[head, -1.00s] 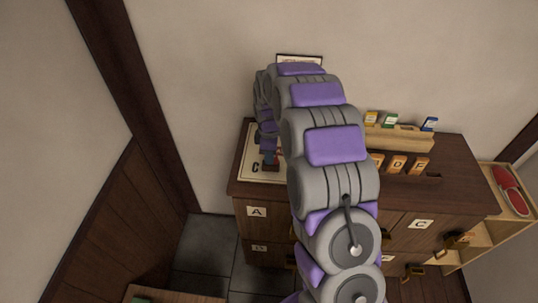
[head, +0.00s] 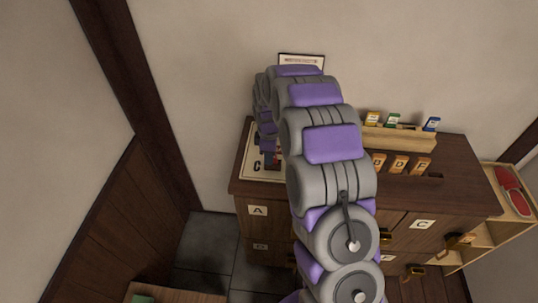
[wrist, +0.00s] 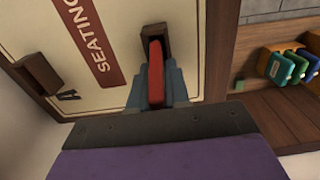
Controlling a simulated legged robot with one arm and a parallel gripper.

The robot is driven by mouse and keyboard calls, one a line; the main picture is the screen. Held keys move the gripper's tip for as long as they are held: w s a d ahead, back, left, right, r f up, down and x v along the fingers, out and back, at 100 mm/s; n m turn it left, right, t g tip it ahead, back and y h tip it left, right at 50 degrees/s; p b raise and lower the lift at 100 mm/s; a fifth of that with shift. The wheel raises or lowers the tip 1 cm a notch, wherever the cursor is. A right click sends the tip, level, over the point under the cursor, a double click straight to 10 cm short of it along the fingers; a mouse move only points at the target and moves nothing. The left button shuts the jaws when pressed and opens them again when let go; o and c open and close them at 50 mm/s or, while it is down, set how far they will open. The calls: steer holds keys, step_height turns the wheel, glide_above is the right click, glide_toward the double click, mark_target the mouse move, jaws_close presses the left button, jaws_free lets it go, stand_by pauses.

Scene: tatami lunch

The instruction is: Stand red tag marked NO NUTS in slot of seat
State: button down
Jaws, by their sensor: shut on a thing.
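My gripper (wrist: 156,74) is shut on a red tag (wrist: 156,88), seen edge-on in the wrist view, so its lettering cannot be read. The tag's far end is at a small dark wooden block (wrist: 153,32) with a slot, on the pale seating board (wrist: 112,98). I cannot tell whether the tag is inside the slot or just over it. Another slotted block (wrist: 38,74) stands by the letter A on the board. In the head view the board (head: 251,166) lies on the cabinet's left end, and my arm hides most of the gripper and seat blocks.
A wooden rack (head: 400,137) holds several coloured tags on the cabinet (head: 456,165). Lettered orange tags (head: 399,165) stand in front of it. A tray with a red object (head: 511,190) is at the right. The wall is close behind the board.

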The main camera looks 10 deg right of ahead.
steer(key=shift+s+f, duration=0.1)
steer(key=shift+f, duration=0.15)
